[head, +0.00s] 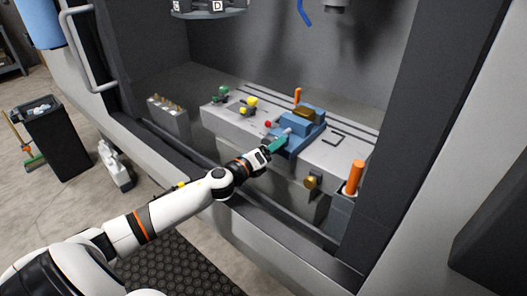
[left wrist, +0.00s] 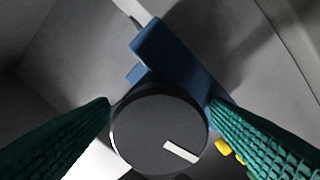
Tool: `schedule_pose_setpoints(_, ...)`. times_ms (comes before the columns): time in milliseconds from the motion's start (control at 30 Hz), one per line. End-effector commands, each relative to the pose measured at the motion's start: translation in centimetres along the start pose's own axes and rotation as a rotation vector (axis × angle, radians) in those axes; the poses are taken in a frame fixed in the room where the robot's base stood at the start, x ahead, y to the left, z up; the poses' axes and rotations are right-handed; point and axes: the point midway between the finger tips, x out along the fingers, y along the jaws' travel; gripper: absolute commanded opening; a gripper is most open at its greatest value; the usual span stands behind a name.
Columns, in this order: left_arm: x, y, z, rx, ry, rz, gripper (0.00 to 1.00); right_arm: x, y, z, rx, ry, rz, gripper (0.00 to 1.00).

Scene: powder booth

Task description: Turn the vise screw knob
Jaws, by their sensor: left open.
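The blue vise (head: 297,127) sits on the slotted machine table (head: 333,155). In the left wrist view the vise screw knob (left wrist: 150,120) is a dark round disc with a light rim and a white mark at its lower right. The blue vise body (left wrist: 175,60) shows behind it. My left gripper (head: 277,146) reaches the near side of the vise. In the left wrist view its green ribbed fingers (left wrist: 160,108) are open, one on each side of the knob. I cannot tell whether they touch it. My right gripper is not in view.
An orange cylinder (head: 355,177) stands at the table's right end. A red ball (head: 268,124), yellow pieces (head: 250,102) and a green piece (head: 220,95) lie left of the vise. The booth's front sill (head: 270,222) runs below my left arm. A dark bin (head: 55,138) stands outside.

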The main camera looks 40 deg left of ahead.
Motion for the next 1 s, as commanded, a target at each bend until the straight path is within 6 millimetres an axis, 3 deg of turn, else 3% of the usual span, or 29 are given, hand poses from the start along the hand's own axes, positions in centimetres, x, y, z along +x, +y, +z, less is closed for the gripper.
schedule_pose_setpoints(167,-1.7,-0.2,0.2,0.002,-0.003,-0.001,0.72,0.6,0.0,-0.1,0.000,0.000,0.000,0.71)
schedule_pose_setpoints(700,-10.0,-0.2,0.3,-0.001,-0.004,-0.003,0.72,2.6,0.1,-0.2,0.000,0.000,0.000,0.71)
schedule_pose_setpoints(1000,-11.8,-0.1,0.1,0.000,-0.002,-0.001,0.72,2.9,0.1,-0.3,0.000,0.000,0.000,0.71)
